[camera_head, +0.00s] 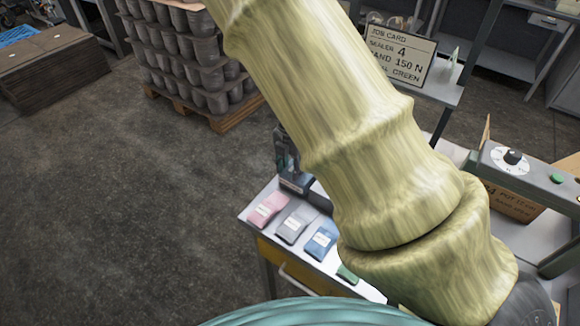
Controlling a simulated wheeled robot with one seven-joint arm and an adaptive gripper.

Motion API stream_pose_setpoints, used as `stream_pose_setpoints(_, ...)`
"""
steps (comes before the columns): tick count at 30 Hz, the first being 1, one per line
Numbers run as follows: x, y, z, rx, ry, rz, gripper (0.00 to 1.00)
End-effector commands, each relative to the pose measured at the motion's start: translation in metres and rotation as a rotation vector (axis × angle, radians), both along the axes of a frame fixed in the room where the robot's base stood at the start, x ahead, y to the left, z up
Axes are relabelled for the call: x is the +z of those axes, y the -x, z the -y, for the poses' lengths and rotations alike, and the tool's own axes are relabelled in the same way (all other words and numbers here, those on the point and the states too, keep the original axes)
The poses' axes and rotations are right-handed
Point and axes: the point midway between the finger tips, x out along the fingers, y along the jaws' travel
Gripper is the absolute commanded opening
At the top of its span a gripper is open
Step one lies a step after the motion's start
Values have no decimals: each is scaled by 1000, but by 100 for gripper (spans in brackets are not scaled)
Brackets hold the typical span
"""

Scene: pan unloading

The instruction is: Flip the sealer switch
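A grey sealer (540,183) stands at the right side of the workbench. A dark knob on a white round dial (511,159) sits on its top, with a small green round part (557,179) to the right of it. I cannot tell which part is the switch, and the sealer is cut off by the right edge. A job card (399,56) at the top right reads sealer 4, 150 N and green, partly covered by my arm. My arm crosses the middle of the view down to the lower right. My gripper is out of view.
Pink (268,209), grey (297,223) and blue (321,240) pouches lie on the workbench (258,211) left of my arm. A cardboard box (512,203) is by the sealer. Stacked grey pots (190,45) stand on a pallet.

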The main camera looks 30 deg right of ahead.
Motion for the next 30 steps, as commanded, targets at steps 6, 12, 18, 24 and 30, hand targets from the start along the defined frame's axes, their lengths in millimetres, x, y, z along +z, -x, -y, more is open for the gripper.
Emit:
stream_pose_setpoints(6,0,1,1,-3,-1,-1,0)
stream_pose_setpoints(12,1,1,1,-4,-8,-5,0)
stream_pose_setpoints(18,6,0,3,-4,-70,-32,0)
stream_pose_setpoints(24,7,-1,5,-4,-158,-68,0)
stream_pose_setpoints(30,6,-2,7,-4,-224,-93,0)
